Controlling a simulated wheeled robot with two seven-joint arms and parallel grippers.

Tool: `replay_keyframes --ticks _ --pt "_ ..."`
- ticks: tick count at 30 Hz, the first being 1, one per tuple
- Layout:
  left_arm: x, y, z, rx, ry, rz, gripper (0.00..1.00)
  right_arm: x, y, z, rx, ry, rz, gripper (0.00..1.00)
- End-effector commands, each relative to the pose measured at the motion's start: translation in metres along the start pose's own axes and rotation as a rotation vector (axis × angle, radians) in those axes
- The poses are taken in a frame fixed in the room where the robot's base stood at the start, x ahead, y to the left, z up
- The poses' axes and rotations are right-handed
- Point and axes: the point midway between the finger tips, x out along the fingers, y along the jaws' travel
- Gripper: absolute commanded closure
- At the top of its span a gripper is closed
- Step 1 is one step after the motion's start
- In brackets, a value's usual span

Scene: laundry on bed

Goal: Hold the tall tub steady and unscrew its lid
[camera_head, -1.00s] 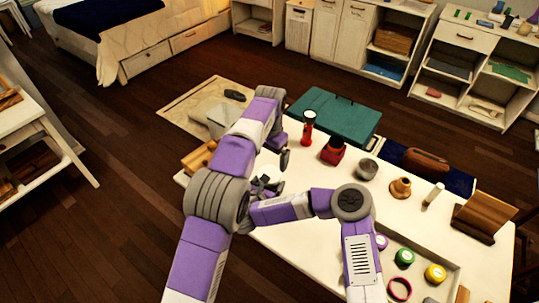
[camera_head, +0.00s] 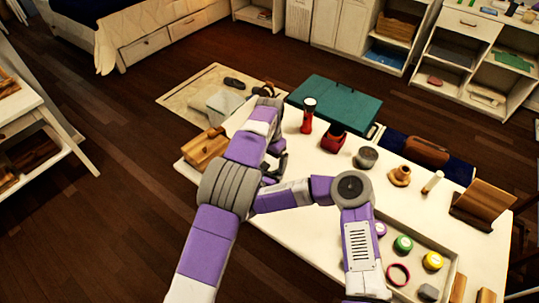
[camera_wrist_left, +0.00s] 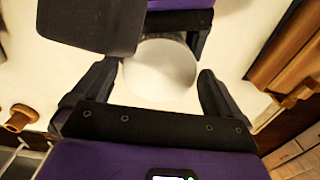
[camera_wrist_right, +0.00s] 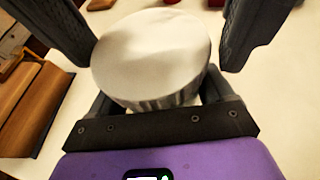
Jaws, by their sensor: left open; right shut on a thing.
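The tall tub's round white lid (camera_wrist_left: 160,72) faces up between the fingers of my left gripper (camera_wrist_left: 158,84) in the left wrist view. Those fingers are open, one at either side of the lid, with no clear contact. In the right wrist view the lid (camera_wrist_right: 150,52) shows large, with a short strip of the tub's ribbed side (camera_wrist_right: 165,101) below it. My right gripper (camera_wrist_right: 162,108) is shut on the tub under the lid. The left gripper's dark fingers come in from above, left and right of the lid. In the head view my left arm hides the tub.
On the white table (camera_head: 300,236) stand a red flashlight (camera_head: 307,118), a red box (camera_head: 333,139), a grey bowl (camera_head: 366,157) and a wooden stand (camera_head: 484,204). A teal case (camera_head: 335,103) lies behind. A tray with coloured lids (camera_head: 403,244) is at the front right; a wooden box (camera_head: 205,148) sits left.

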Motion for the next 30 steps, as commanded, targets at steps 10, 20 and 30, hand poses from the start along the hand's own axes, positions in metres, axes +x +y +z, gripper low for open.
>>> replay_keyframes --ticks 10,20,30 --pt "-0.0002 0.0002 0.0 0.0 0.0 0.0 0.29 -0.0001 0.0001 0.0002 0.0 0.0 0.0 1.0" --pt "-0.0004 0.0003 0.0 -0.002 0.0 0.001 0.55 0.0 0.0001 0.0001 0.0 0.0 0.0 1.0" --pt "-0.0006 0.0006 -0.0002 -0.294 0.0 0.001 0.55 -0.0001 0.0002 0.0001 0.0 0.0 0.0 1.0"
